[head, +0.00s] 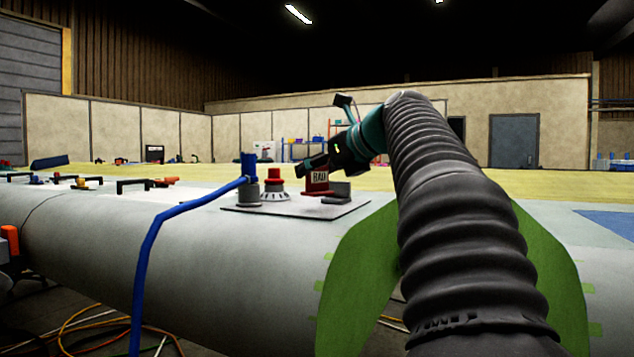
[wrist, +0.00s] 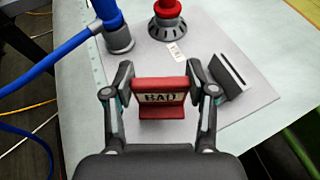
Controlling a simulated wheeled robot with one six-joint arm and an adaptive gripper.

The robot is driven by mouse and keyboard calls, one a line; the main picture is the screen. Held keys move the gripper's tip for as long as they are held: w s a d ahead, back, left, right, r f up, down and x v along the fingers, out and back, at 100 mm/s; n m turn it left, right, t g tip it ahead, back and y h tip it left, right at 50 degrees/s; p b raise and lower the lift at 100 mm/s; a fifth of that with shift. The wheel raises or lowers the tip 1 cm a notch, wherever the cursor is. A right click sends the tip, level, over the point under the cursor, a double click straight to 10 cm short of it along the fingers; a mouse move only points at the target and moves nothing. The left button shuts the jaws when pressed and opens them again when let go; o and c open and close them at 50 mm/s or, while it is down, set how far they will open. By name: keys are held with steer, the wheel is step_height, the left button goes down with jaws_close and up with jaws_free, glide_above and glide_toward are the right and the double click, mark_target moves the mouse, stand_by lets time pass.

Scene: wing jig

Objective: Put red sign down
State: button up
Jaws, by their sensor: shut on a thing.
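The red sign (wrist: 160,97) reads "BAD" and sits between the two fingers of my gripper (wrist: 160,92) in the wrist view. The fingers press on its left and right ends. In the head view the sign (head: 317,182) is upright over the grey plate, below my gripper (head: 312,165). I cannot tell whether its base touches the plate. The grey plate (wrist: 205,110) lies on the pale wing surface (head: 200,215).
On the plate stand a grey slotted block (wrist: 229,75), a red-topped dial (wrist: 168,22) and a grey socket (wrist: 119,40) with a blue hose (wrist: 65,48). A small label (wrist: 176,50) lies by the dial. Black handles (head: 133,183) stand farther left on the wing.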

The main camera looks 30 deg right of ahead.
steer(key=shift+f, duration=1.25)
steer(key=shift+f, duration=0.2)
steer(key=o, duration=1.1)
steer(key=shift+o, duration=0.2)
steer(key=shift+r, duration=0.2)
steer(key=v, duration=1.2)
steer(key=shift+r, duration=0.1)
